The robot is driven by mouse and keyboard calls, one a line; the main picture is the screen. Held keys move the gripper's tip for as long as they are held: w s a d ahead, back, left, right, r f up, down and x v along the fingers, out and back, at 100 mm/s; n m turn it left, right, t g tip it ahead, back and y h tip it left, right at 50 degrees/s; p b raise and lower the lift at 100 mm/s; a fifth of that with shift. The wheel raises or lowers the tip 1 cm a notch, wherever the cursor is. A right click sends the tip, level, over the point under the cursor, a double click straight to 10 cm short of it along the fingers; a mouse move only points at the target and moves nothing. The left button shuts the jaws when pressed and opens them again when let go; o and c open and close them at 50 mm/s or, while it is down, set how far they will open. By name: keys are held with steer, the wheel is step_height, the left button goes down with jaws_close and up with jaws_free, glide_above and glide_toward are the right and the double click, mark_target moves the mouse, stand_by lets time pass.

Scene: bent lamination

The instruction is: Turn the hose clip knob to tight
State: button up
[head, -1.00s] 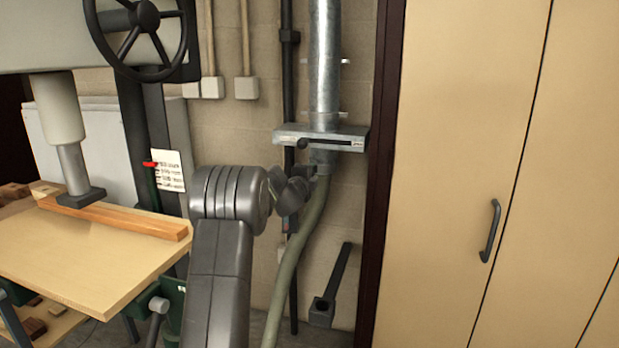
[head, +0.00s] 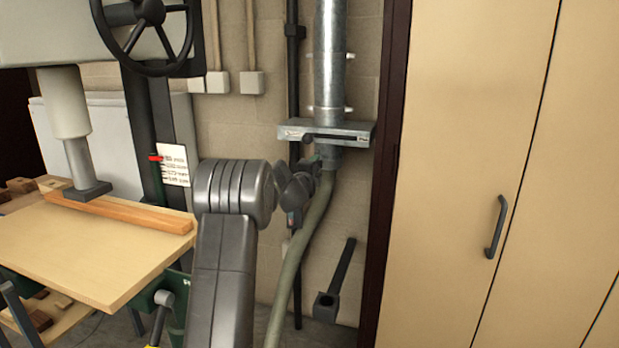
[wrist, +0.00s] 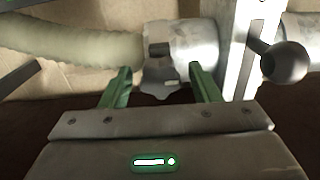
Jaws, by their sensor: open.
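The hose clip knob (wrist: 157,82) is a small grey lobed knob in the wrist view. It sits beside the metal hose end, between the two green fingers of my gripper (wrist: 160,72). The fingers are apart, with a visible gap on each side of the knob. The pale ribbed hose (wrist: 75,40) runs left from the shiny metal collar (wrist: 195,42). In the head view the hose (head: 305,235) hangs below the duct gate, and my wrist is beside its top; my arm hides most of the gripper, and I cannot make out the knob there.
A black ball handle (wrist: 285,62) stands right of the fingers in the wrist view. The metal slide gate (head: 345,133) and duct (head: 330,55) are above the hose. A black-handled tool (head: 335,285) is lower right. A machine with a wooden table (head: 85,250) is at left, tan cabinets (head: 450,120) at right.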

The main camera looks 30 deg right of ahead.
steer(key=b+v, duration=0.3)
steer(key=v, duration=1)
steer(key=shift+a, duration=0.2)
steer(key=p+x, duration=0.3)
steer(key=x, duration=1)
steer(key=shift+w+d, duration=0.15)
steer(key=shift+d, duration=0.2)
steer(key=shift+a, duration=0.1)
